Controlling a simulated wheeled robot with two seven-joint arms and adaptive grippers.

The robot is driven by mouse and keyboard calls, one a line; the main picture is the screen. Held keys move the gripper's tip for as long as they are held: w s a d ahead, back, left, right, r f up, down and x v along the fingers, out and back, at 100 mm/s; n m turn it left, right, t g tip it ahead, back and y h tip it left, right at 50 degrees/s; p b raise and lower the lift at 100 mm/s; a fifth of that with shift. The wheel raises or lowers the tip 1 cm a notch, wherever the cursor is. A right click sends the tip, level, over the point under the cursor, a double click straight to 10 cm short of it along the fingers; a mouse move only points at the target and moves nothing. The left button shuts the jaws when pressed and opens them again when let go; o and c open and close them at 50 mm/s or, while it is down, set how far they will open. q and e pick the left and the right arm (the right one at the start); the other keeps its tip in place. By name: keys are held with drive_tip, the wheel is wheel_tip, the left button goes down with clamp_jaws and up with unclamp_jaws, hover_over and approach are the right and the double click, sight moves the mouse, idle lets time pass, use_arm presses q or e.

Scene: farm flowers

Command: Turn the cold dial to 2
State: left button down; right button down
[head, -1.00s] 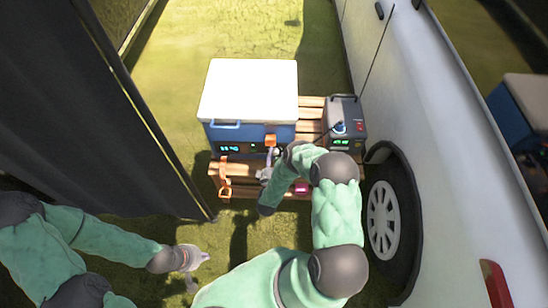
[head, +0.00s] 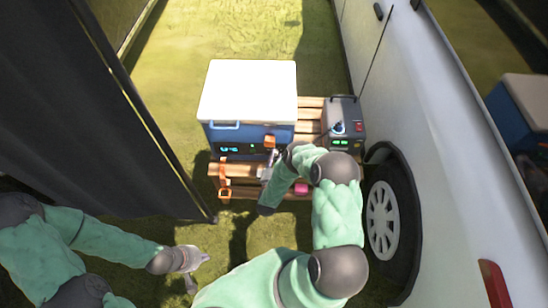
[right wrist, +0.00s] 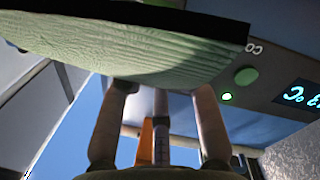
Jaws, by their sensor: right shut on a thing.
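The blue cool box with a white lid (head: 248,92) stands on a wooden pallet, its lit display (head: 229,149) facing me. My right gripper (head: 270,163) is at the right part of the box's front. It hides the dial in the head view. In the right wrist view, a large pale-green ridged round piece with a black edge (right wrist: 130,45), seemingly the cold dial, fills the top. Both fingers (right wrist: 165,92) meet it. A partly covered label and a cut-off display (right wrist: 300,96) show beside it; the digits are unreadable. My left gripper (head: 192,259) hangs over the grass, away from the box.
A grey power unit (head: 342,122) stands right of the box. A green button (right wrist: 246,76) and small green light (right wrist: 227,97) are beside the dial. An orange strap (head: 224,180) is at the pallet's left. A white vehicle (head: 415,110) bounds the right, dark fabric (head: 75,120) the left.

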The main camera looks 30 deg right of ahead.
drive_tip(key=m+y, duration=0.1)
drive_tip(key=m, duration=0.7)
drive_tip(key=m+t+y, duration=0.1)
drive_tip(key=m, duration=0.7)
drive_tip(key=d+m, duration=0.1)
drive_tip(key=m, duration=0.8)
drive_tip(key=shift+r+y, duration=0.2)
drive_tip(key=shift+y, duration=0.2)
drive_tip(key=shift+s+f+m, duration=0.1)
drive_tip(key=shift+m, duration=1.1)
drive_tip(key=shift+d, duration=0.1)
